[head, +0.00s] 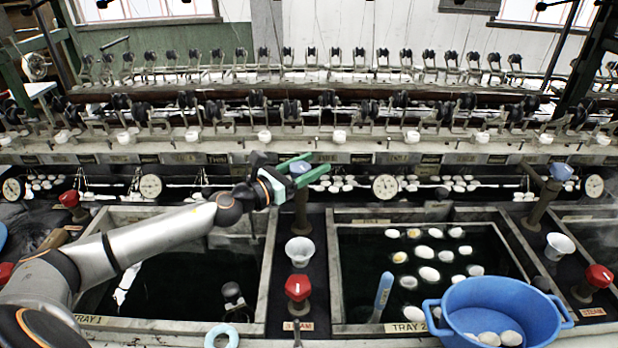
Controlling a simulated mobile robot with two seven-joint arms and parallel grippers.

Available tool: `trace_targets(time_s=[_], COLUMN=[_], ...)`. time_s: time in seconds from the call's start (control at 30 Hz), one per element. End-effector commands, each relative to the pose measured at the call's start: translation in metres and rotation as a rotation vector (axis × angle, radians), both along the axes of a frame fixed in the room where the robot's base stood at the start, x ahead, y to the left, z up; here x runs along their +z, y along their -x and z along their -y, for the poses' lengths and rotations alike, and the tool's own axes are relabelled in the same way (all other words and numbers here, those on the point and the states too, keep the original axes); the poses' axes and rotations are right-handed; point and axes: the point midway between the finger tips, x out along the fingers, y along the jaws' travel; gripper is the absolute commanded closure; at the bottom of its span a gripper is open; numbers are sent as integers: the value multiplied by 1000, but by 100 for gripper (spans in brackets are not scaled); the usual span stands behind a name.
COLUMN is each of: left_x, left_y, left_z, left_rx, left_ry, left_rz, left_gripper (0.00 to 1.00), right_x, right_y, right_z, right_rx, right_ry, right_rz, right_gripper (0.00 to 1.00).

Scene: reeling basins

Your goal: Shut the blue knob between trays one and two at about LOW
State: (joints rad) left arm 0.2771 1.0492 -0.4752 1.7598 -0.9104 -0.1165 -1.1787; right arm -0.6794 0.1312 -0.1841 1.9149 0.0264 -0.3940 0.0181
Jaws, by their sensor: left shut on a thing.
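The blue knob (301,168) tops a brown post (301,215) between tray one (254,285) and tray two (337,285). My left gripper (318,164) reaches in from the left, and its green fingers are shut on the knob, one on the far side and one on the near side. The knob is partly covered by the fingers, and any pointer or LOW mark is too small to read. Tray one holds dark water. Tray two holds dark water with several white cocoons. My right gripper is not in view.
A red steam knob (298,288) and a white cup (300,251) stand in front of the post. A blue basin (497,305) with cocoons sits at tray two's front right. Gauges (385,187) and reeling spindles line the back. Another blue knob (561,171) stands far right.

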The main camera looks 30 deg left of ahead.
Motion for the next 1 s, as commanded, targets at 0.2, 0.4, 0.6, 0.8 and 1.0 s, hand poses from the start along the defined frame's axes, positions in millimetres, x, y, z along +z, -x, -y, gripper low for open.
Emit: trace_targets(time_s=[0.2, 0.4, 0.6, 0.8, 1.0], left_x=[-9, -7, -3, -1, 1], left_y=[1, 3, 4, 6, 7], left_z=[3, 6, 9, 11, 12], left_rx=[-155, -284, -385, -451, -481], left_ry=[-2, 1, 2, 1, 1], left_rz=[8, 7, 7, 5, 4], left_gripper=[100, 100, 100, 100, 100], right_x=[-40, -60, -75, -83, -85], right_y=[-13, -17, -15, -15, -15], right_z=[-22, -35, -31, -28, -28], right_rx=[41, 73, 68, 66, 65], right_ry=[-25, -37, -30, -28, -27], right_rz=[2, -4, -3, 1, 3], right_gripper=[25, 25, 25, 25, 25])
